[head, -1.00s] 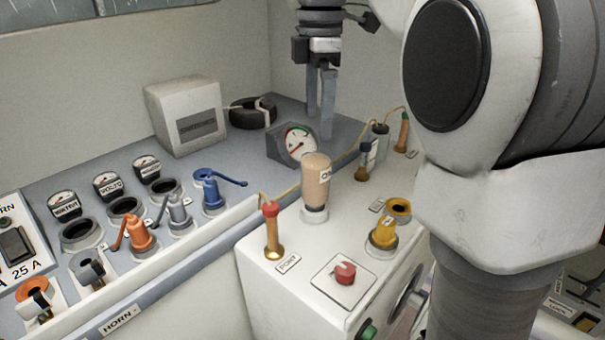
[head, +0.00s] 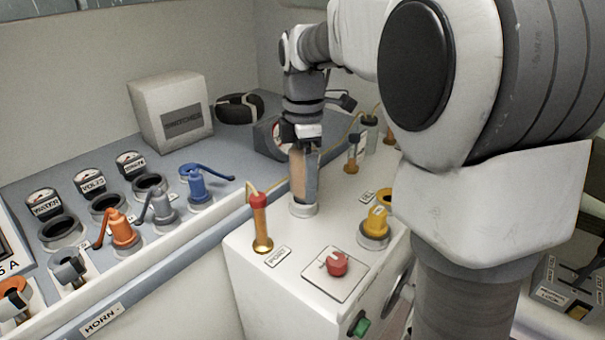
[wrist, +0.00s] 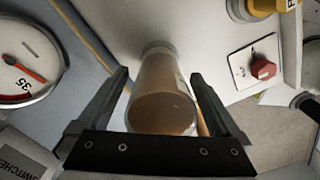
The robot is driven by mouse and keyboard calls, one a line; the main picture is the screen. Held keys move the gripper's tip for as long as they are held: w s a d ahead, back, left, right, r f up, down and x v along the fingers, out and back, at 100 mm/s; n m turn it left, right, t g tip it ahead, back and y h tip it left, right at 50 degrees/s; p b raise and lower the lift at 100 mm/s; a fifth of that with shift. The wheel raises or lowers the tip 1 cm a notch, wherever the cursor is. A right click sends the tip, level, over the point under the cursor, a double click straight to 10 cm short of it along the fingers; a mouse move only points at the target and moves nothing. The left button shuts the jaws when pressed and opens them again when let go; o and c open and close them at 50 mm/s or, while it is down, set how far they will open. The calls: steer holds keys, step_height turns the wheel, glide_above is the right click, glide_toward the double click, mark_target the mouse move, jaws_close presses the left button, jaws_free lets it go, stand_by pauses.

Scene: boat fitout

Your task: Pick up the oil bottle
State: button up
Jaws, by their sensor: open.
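The oil bottle (head: 298,182) is a tan-brown cylinder standing upright in a pale round base on the white console. In the wrist view the bottle (wrist: 162,100) shows between the two fingers. My gripper (head: 304,178) is directly over the bottle and pointing down, with its fingers reaching down along the bottle's sides. In the wrist view my gripper (wrist: 160,100) is open, with a gap visible on each side of the bottle. The bottle's top and label are hidden in the head view.
A gauge (wrist: 25,68) is close by. Orange, grey and blue valves line the left bench.

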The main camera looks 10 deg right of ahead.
steer(key=shift+f, duration=0.45)
steer(key=shift+c, duration=0.2)
steer(key=shift+r, duration=0.1)
jaws_close()
